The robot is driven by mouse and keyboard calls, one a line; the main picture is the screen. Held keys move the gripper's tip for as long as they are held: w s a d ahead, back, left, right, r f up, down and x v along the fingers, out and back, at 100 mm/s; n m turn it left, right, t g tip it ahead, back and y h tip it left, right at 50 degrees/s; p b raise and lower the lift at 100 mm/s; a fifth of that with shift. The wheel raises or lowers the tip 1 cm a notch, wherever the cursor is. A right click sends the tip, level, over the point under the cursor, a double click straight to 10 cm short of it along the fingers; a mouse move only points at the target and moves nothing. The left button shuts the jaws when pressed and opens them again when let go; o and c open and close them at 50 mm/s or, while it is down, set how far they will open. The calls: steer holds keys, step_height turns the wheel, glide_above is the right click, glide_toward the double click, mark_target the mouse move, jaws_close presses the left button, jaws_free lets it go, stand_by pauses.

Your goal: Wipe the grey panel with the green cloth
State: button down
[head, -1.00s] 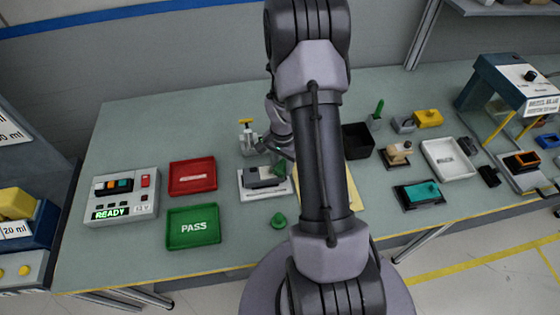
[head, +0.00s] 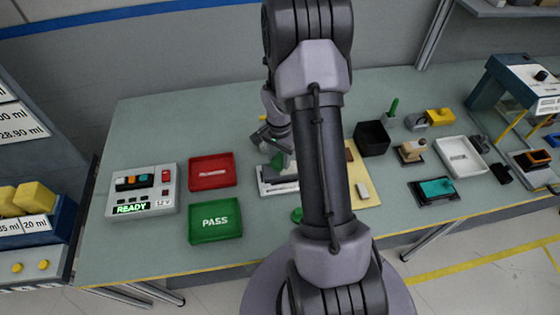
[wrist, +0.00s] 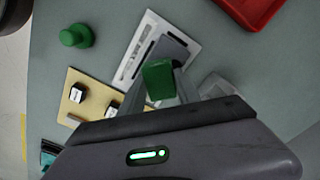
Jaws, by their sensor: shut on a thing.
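My gripper (wrist: 165,84) is shut on the green cloth (wrist: 158,79), which looks like a small folded block between the fingers. In the head view the green cloth (head: 277,161) is partly hidden by the gripper (head: 274,146). The grey panel (wrist: 174,50) lies on a white fixture (wrist: 146,36), just beyond the cloth in the wrist view. I cannot tell whether the cloth touches the panel. In the head view the cloth covers part of the panel, and the white fixture (head: 268,190) shows below it.
A red tray (head: 212,172) and a green PASS tray (head: 216,221) lie left of the fixture, beside a READY box (head: 142,192). A green knobbed piece (wrist: 76,36) stands near the fixture.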

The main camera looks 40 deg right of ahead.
steer(key=shift+r+p, duration=1.5)
steer(key=shift+r, duration=1.2)
steer(key=shift+f, duration=0.1)
